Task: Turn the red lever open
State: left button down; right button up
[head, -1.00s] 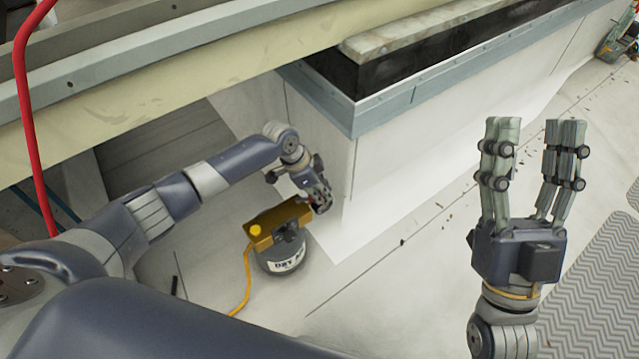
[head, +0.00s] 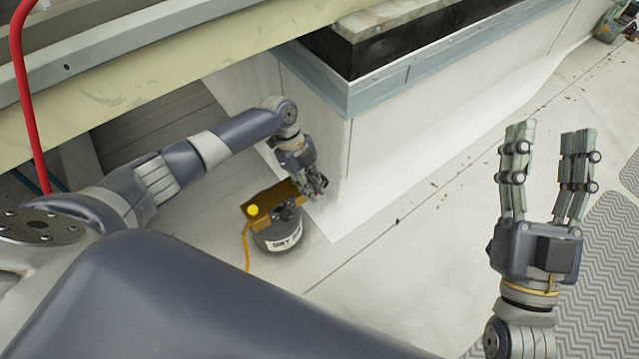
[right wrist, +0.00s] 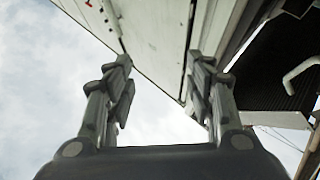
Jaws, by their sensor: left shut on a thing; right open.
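A dark round unit (head: 279,238) with a white label stands on the floor below the beam. A brass-coloured box (head: 262,202) with a yellow cap sits on top of it. My left gripper (head: 318,188) reaches down to the right end of this box, its fingers shut on a part there. The fingers and wrist hide that part, and I cannot make out a red lever. My right gripper (head: 550,135) is raised at the right, open and empty. Its spread fingers also show in the right wrist view (right wrist: 160,62), with nothing between them.
A white-walled curb (head: 400,130) with a grey metal rim rises just behind the left gripper. A beige beam (head: 150,85) crosses the upper left. A red hose (head: 25,95) hangs at the far left. Pale floor (head: 400,265) lies open between the arms; grey treaded mats (head: 590,270) are at right.

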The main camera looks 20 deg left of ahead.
pick_arm(q)
jog(key=shift+s+a+m+g, duration=0.3)
jog(key=shift+s+m, duration=0.2)
jog(key=shift+m, duration=0.4)
pick_arm(e)
jog(key=shift+s+r+t, duration=0.5)
jog(key=shift+r, duration=0.15)
pick_arm(q)
jog(key=shift+y, duration=0.3)
pick_arm(e)
jog(key=shift+r, duration=0.1)
pick_arm(q)
jog(key=c, duration=1.6)
grip_release()
jog(key=shift+o, duration=0.2)
jog(key=shift+v, duration=4)
